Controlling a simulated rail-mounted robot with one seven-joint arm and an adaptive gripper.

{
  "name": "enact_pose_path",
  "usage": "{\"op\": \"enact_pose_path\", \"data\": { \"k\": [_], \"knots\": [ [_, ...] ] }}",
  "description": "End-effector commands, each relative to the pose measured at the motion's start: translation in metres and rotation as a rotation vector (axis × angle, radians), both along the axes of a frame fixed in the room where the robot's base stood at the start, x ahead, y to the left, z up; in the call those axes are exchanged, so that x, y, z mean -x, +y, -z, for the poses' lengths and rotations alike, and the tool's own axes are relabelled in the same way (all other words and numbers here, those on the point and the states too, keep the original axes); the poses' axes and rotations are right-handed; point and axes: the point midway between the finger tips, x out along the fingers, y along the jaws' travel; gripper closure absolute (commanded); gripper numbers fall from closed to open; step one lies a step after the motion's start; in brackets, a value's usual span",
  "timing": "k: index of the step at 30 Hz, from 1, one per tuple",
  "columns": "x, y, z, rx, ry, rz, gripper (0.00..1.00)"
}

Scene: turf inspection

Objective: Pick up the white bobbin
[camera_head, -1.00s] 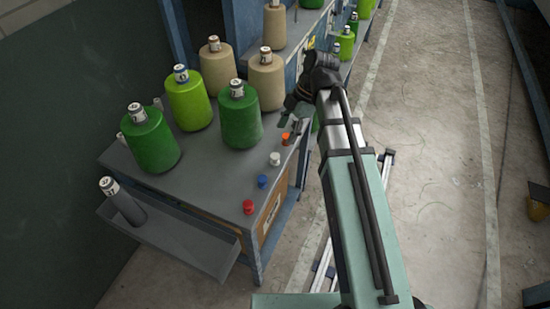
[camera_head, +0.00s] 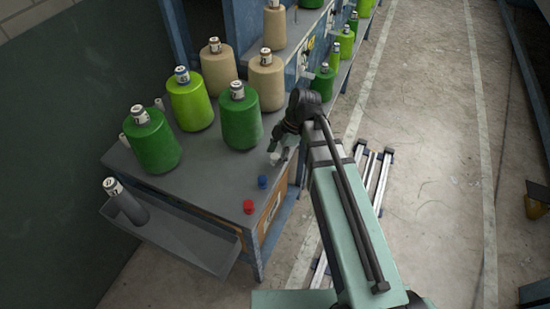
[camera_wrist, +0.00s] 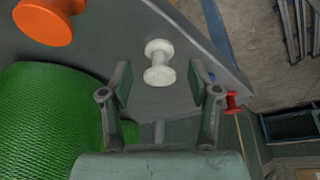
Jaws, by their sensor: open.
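The white bobbin (camera_head: 274,158) is on the grey tabletop near its right edge, partly hidden by my gripper (camera_head: 280,147) in the head view. In the wrist view the white bobbin (camera_wrist: 158,63) shows whole, a spool with two flanges and a narrow waist. My gripper (camera_wrist: 159,82) is open and empty, with one finger to each side of the bobbin's line. The bobbin appears just ahead of the fingertips. No contact shows, and the exact gap cannot be told.
An orange bobbin (camera_wrist: 45,20) is left of the white one in the wrist view. A blue bobbin (camera_head: 262,182) and a red bobbin (camera_head: 249,206) sit nearer the front edge. A green yarn cone (camera_head: 240,118) stands close to my gripper's left.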

Motion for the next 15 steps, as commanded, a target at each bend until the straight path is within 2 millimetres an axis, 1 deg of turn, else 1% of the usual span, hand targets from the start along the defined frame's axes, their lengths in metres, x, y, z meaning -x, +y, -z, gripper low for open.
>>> {"op": "enact_pose_path", "data": {
  "k": [4,12,14,15],
  "knots": [
    [0.0017,0.0036,0.0091,0.000,0.001,0.000,0.39],
    [0.0016,0.0042,0.0106,0.000,0.000,0.000,0.39],
    [0.0016,0.0042,0.0106,0.000,0.000,0.000,0.60],
    [0.0016,0.0042,0.0106,0.000,0.000,0.000,0.74]
  ]
}}
